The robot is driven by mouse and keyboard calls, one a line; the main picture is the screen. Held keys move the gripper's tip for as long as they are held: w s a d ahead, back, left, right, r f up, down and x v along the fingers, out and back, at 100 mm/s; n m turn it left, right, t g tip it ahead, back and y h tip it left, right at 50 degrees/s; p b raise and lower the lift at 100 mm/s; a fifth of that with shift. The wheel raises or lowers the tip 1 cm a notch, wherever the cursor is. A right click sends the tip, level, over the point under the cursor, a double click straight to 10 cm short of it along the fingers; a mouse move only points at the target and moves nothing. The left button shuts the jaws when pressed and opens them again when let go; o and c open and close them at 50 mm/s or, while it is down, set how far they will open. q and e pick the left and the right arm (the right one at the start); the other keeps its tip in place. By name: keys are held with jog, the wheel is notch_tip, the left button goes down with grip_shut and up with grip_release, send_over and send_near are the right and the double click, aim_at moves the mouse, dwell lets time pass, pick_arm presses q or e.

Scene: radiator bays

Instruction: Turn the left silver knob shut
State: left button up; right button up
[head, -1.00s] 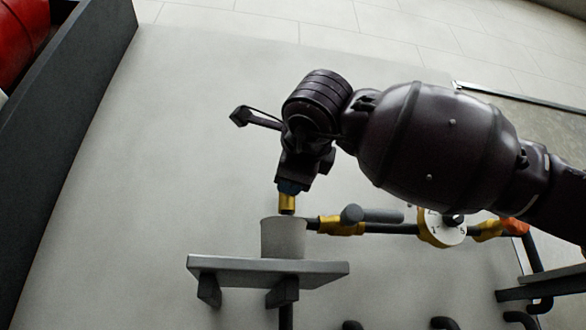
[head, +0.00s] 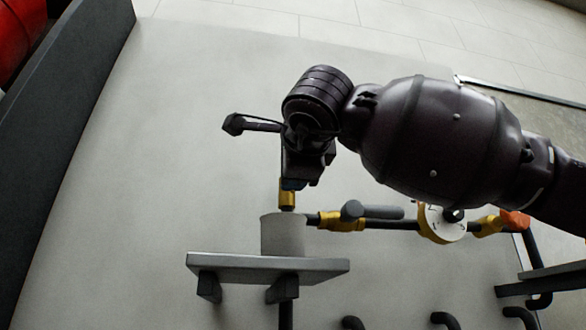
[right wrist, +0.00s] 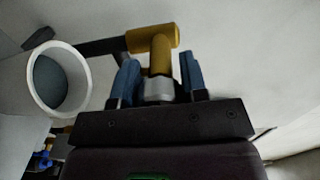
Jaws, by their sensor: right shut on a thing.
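The silver knob (right wrist: 159,90) shows in the right wrist view, at the end of a brass fitting (right wrist: 161,55). My right gripper (right wrist: 160,78) is shut on the knob, with one blue finger on each side of it. In the head view my right gripper (head: 294,184) is above the brass fitting (head: 287,197), and the knob is hidden behind the gripper. I cannot read from these views how far the knob is turned. My left gripper is not in view.
A pale cup (head: 283,236) stands on a grey shelf (head: 225,262) just below the fitting; it is close left in the right wrist view (right wrist: 86,82). A pipe with a grey handle (head: 380,212) and white dial (head: 440,222) runs right. A dark panel (head: 75,110) stands left.

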jog(key=o, duration=0.9)
jog(key=shift+s, duration=0.15)
jog(key=shift+s+d+b, duration=0.35)
jog(key=shift+s+b, duration=0.1)
jog(key=shift+s, duration=1.3)
jog(key=shift+s+d+b, duration=0.3)
jog(key=shift+s+b, duration=0.15)
jog(key=shift+s, duration=1.25)
jog(key=shift+s+d+b, duration=0.35)
jog(key=shift+s+b, duration=0.1)
jog(key=shift+s, duration=1.3)
